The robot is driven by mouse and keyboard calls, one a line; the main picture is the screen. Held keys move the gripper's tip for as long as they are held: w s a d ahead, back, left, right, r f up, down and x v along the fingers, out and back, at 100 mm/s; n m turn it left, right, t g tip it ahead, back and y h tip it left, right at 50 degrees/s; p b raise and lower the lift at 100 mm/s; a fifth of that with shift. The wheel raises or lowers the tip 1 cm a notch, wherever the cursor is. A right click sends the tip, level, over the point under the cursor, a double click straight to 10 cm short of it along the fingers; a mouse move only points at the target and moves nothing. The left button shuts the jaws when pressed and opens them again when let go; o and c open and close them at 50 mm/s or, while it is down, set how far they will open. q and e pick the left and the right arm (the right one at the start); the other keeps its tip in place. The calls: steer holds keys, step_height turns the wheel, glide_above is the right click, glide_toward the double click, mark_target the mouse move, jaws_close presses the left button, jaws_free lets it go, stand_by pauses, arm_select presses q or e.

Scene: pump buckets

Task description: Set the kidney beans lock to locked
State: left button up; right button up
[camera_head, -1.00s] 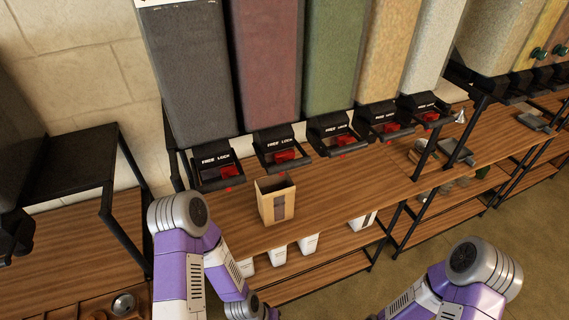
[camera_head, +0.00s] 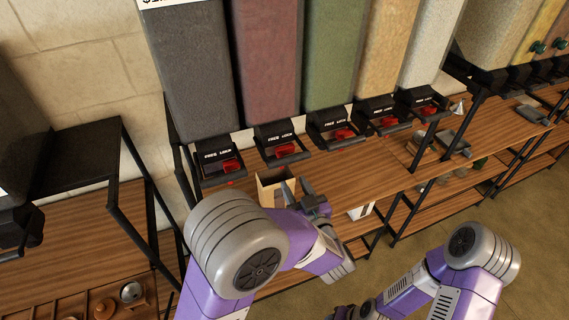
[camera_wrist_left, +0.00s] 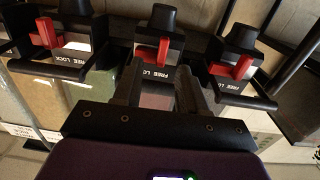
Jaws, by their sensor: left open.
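The dispenser with dark red contents (camera_head: 268,62), second from the left, looks like the kidney beans one. Its black pump head (camera_head: 280,143) carries a FREE LOCK label and a red lever (camera_head: 284,150). In the left wrist view the middle red lever (camera_wrist_left: 163,50) stands beyond my fingers; which setting it has, I cannot tell. My left gripper (camera_head: 298,190) is open and empty, below and in front of this pump head. In the left wrist view my left gripper (camera_wrist_left: 160,88) has its fingers apart, toward the middle head.
Neighbouring dispensers hold grey (camera_head: 190,75) and green (camera_head: 333,55) contents, with pump heads close on both sides. A cardboard box (camera_head: 268,190) stands on the wooden shelf (camera_head: 375,172), partly hidden by my left arm. Black shelf posts stand at left.

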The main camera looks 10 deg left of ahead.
arm_select(q)
steer(key=r+x, duration=0.1)
steer(key=x, duration=0.6)
steer(key=shift+a+y, duration=0.25)
steer(key=shift+y, duration=0.05)
steer(key=shift+s+r, duration=0.1)
steer(key=shift+r, duration=0.05)
steer(key=shift+c, duration=0.4)
jaws_close()
